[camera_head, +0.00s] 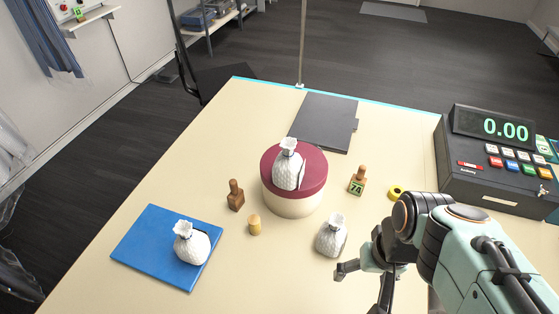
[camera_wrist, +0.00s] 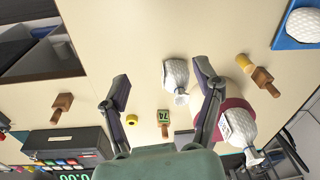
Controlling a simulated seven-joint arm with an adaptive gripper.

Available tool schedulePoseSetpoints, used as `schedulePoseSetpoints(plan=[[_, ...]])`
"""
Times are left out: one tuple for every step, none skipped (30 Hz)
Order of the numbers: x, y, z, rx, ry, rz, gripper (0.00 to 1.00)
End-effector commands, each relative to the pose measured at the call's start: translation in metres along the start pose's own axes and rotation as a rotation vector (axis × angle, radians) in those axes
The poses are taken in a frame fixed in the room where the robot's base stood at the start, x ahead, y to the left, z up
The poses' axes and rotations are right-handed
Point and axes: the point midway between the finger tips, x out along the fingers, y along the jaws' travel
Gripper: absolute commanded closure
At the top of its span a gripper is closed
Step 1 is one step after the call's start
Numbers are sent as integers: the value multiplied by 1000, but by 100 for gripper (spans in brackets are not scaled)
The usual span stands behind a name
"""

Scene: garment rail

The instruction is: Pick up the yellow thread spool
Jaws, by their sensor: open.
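The yellow thread spool appears to be the small yellow-tan cylinder (camera_head: 254,224) standing on the table, left of the round box and right of the blue board. In the wrist view a matching yellow cylinder (camera_wrist: 217,64) shows beside the right finger, close to a wooden stamp. My gripper (camera_head: 364,284) is open and empty at the lower right in the head view, well to the right of the spool. In the wrist view its two fingers (camera_wrist: 166,84) are wide apart, with a white textured sack-shaped object (camera_wrist: 176,74) in view between them. Nothing is held.
A round red-lidded box (camera_head: 293,204) carries another white sack-shaped object (camera_head: 289,168). Wooden stamps (camera_head: 235,196) (camera_head: 357,181) and a yellow ring (camera_head: 397,191) stand nearby. A cash register (camera_head: 478,182) is at right. The front table area is clear.

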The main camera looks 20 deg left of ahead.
Motion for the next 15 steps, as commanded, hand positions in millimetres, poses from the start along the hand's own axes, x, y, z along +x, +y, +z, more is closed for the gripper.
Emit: schedulePoseSetpoints(plan=[[14, -13, -28, -44, 13, 0, 34], [23, -22, -45, -67, 32, 0, 34], [36, -35, -67, -100, 56, -1, 34], [47, -46, -82, -123, 74, -1, 34], [59, -58, -96, -148, 93, -2, 34], [76, -75, -113, -181, 118, -5, 34], [89, -88, -124, -203, 135, -6, 34], [102, -101, -134, -226, 153, -8, 34], [119, -118, -144, -255, 176, -13, 34], [131, -130, -150, -276, 191, -16, 34], [143, -142, -155, -295, 206, -19, 34], [157, -156, -160, -317, 224, -23, 34], [167, -165, -162, -332, 236, -26, 34], [175, -172, -164, -344, 246, -29, 34], [184, -181, -166, -359, 258, -33, 34]])
